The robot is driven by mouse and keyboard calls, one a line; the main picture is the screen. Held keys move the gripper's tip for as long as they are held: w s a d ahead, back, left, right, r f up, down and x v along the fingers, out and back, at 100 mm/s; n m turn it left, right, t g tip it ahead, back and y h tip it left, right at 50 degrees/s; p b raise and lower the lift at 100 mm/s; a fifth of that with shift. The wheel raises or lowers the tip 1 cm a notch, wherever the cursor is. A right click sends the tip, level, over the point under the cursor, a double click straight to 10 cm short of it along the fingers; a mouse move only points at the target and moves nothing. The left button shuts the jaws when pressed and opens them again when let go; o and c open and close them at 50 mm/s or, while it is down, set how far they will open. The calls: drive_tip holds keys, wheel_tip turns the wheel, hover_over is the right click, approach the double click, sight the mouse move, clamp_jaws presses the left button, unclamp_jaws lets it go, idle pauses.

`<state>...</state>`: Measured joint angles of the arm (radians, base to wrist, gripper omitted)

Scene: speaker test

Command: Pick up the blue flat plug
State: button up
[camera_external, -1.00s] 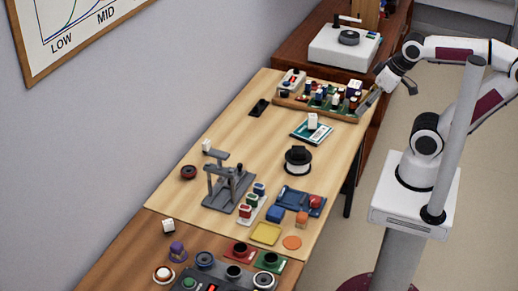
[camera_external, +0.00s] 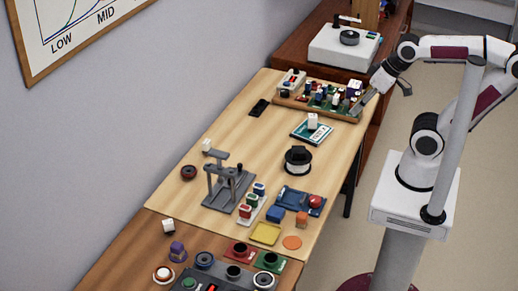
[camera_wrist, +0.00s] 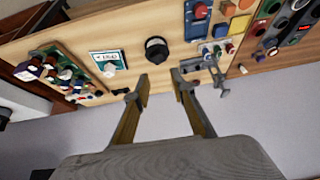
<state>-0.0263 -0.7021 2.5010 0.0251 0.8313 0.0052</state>
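A blue block (camera_external: 275,213) lies between a blue tray (camera_external: 290,195) and a yellow square; it also shows in the wrist view (camera_wrist: 221,31). A small blue-topped piece (camera_external: 259,188) stands in a row with a green and a red one. I cannot tell which of these is the blue flat plug. My gripper (camera_external: 383,101) is beside the table's far right corner, with its fingers apart. In the wrist view my gripper (camera_wrist: 160,82) is open, with nothing between the fingers. The blue pieces are well away from it.
A tray of several components (camera_external: 318,97) is near my gripper. A teal card (camera_external: 312,132), a black-and-white spool (camera_external: 298,160) and a grey stand (camera_external: 228,186) are on the table. Bare wood (camera_external: 245,140) lies left of the card and spool.

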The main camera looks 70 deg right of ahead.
drive_tip(key=w+a+f+t+y, duration=0.15)
drive_tip(key=w+a+f, duration=0.25)
drive_tip(key=w+a, duration=0.5)
drive_tip(key=m+t, duration=0.2)
hover_over(264, 188)
drive_tip(key=s+d, duration=0.2)
drive_tip(key=s, duration=0.2)
wheel_tip(264, 188, down, 11)
drive_tip(key=f+t, duration=0.1)
drive_tip(key=f, duration=0.2)
drive_tip(key=a+f+t+h, duration=0.1)
drive_tip(key=f, duration=0.2)
drive_tip(key=f+n+t, duration=0.1)
drive_tip(key=f, duration=0.2)
drive_tip(key=shift+a+f+h, duration=0.1)
drive_tip(key=shift+a+h, duration=0.15)
drive_tip(key=shift+h, duration=0.1)
drive_tip(key=shift+s+f+n+t, duration=0.4)
drive_tip(key=shift+s+f+t, duration=0.15)
drive_tip(key=shift+w, duration=0.1)
drive_tip(key=shift+x, duration=1.25)
